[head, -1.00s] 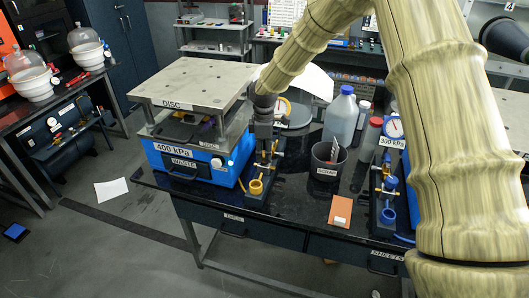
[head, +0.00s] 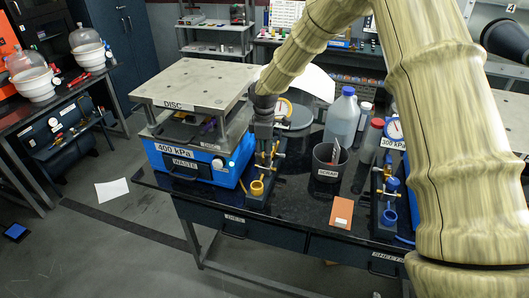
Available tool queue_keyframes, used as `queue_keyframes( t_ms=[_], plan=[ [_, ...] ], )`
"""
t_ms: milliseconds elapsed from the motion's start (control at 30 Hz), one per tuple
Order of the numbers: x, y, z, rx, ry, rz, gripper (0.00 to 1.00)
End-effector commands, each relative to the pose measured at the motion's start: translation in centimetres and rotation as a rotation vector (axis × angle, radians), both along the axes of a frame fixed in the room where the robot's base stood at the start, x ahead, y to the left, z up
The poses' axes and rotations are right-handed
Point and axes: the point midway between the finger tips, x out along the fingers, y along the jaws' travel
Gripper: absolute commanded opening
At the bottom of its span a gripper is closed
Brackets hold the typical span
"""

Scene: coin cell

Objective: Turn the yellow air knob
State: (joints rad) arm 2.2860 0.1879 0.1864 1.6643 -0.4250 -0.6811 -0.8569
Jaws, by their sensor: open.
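The yellow air knob (head: 257,187) is a small round yellow cup-like part at the front end of a dark valve block on the bench, just right of the blue press. Brass fittings (head: 275,152) stand behind it on the same block. My gripper (head: 264,150) is open and points down above the block, behind the knob in the picture. Its fingers are small and partly merge with the fittings, so I cannot tell whether they touch anything.
A blue press marked 400 kPa (head: 190,165) with a metal top plate (head: 185,86) stands close left. A scrap cup (head: 327,172), a grey bottle (head: 342,116) and a second valve block with a blue knob (head: 389,217) stand to the right.

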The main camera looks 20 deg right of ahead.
Motion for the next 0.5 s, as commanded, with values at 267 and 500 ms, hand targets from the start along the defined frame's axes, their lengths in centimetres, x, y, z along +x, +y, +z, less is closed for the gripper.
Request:
queue_keyframes(
  t_ms=[267, 500],
  plan=[
    [0.0, -0.1, 1.1, 0.000, -0.001, 0.000, 0.58],
    [0.1, -0.1, 5.0, 0.000, -0.003, 0.000, 0.58]
  ],
)
